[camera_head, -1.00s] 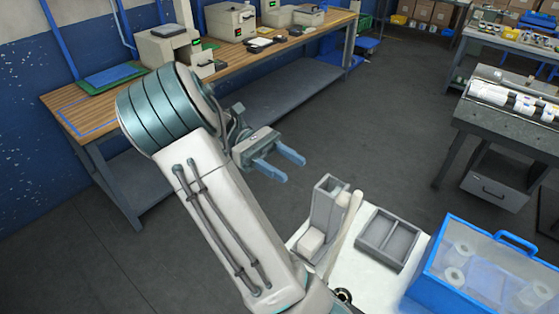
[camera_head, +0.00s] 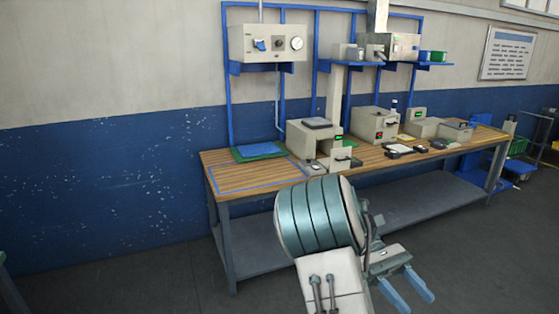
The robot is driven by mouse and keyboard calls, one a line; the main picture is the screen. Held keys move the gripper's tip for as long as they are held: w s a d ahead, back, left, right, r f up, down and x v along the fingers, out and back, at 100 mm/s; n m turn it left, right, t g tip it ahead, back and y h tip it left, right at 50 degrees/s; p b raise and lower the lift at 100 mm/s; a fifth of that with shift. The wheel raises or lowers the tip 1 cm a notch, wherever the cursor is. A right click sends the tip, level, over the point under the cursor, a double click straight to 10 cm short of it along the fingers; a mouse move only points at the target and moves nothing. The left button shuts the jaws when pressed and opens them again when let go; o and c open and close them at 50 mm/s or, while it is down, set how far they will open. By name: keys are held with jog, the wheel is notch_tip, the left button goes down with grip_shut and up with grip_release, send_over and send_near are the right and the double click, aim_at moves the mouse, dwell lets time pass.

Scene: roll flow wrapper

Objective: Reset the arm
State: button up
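My gripper (camera_head: 407,291) shows at the lower right of the picture, at the end of my white and teal arm. Its two blue fingers are apart, with nothing between them. It hangs over the floor in front of the workbench, apart from the bench and its machines. The lower part of my arm is cut off by the bottom edge of the picture.
A long wooden workbench (camera_head: 235,181) stands along the blue wall behind my arm. It bears a green and blue mat (camera_head: 258,151) and several beige machines, one (camera_head: 375,124) near the middle. A lower grey shelf (camera_head: 262,255) runs beneath. Open floor (camera_head: 150,278) lies to the left.

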jog(key=s+a+f+m+t+y+b, duration=0.2)
jog(key=a+t, duration=0.4)
jog(key=t, duration=0.3)
jog(key=s+a+f+m+t+y+b, duration=0.1)
jog(key=s+a+f+t+y+b, duration=0.2)
jog(key=a+t, duration=0.4)
jog(key=shift+s+a+f+m+t+b, duration=0.15)
jog(key=shift+s+f+m+t+b, duration=0.35)
jog(key=shift+t, duration=1.2)
